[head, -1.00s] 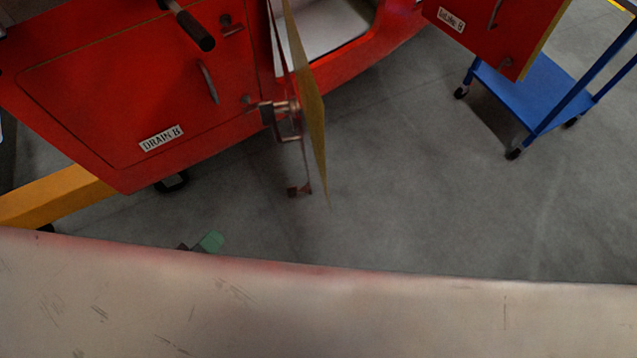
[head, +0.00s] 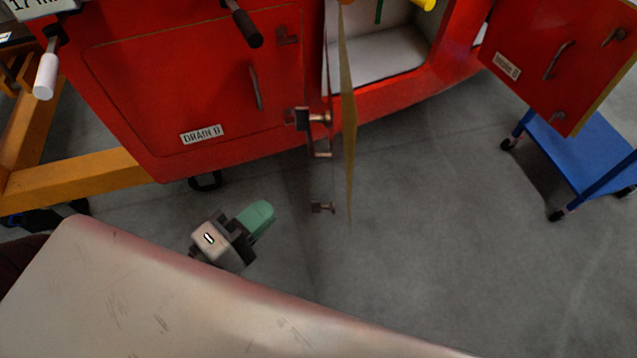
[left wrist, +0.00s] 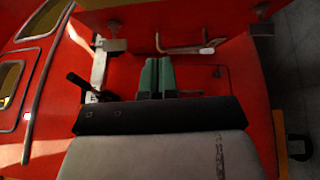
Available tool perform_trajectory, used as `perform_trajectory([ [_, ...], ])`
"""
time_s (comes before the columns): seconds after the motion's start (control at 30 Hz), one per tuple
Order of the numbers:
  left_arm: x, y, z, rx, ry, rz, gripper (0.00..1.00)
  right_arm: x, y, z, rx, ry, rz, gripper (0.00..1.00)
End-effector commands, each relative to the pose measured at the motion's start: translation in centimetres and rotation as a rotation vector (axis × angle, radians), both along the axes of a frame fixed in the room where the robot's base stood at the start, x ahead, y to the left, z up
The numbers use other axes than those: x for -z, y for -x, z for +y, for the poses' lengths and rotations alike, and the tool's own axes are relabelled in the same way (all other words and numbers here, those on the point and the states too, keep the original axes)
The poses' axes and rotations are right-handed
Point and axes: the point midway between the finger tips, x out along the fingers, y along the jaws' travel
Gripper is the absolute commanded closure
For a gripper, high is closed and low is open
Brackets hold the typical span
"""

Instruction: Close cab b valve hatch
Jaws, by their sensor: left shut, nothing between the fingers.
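An open hatch panel (head: 348,120) on the red cab stands out nearly edge-on in the middle of the head view, with metal latch hardware beside it. Its label does not show, so I cannot tell if it is the valve hatch. Right of it is an open compartment (head: 385,62) with a pale inside. My left gripper (head: 257,216), with green fingers, is shut and empty, below and left of the panel and apart from it. In the left wrist view its fingers (left wrist: 156,76) point at a red surface (left wrist: 234,85) with a handle. My right gripper is not in view.
The drain B hatch (head: 190,90) lies flush, left of the edge-on panel. Another red panel (head: 550,60) with a small label stands out at the right, near a blue cart (head: 580,170). A yellow support beam (head: 90,175) is at the left. The grey floor (head: 430,230) is clear.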

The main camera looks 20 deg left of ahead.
Motion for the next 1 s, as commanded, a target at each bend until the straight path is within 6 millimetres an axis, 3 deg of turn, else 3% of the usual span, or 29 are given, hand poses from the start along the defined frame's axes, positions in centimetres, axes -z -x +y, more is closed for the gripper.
perform_trajectory([
  [0.27, -0.4, -2.3, -0.9, -0.008, 0.005, 0.0, 1.0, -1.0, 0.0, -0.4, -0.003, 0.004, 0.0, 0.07],
  [0.5, -0.8, -6.9, -3.1, -0.003, 0.005, 0.0, 1.0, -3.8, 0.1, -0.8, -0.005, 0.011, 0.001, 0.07],
  [0.7, -0.5, -7.6, -5.7, -0.002, 0.002, 0.003, 1.0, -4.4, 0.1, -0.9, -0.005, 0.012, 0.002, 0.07],
  [1.0, -0.4, -7.9, -6.6, 0.0, -0.001, 0.003, 1.0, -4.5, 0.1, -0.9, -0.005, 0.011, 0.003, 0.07],
])
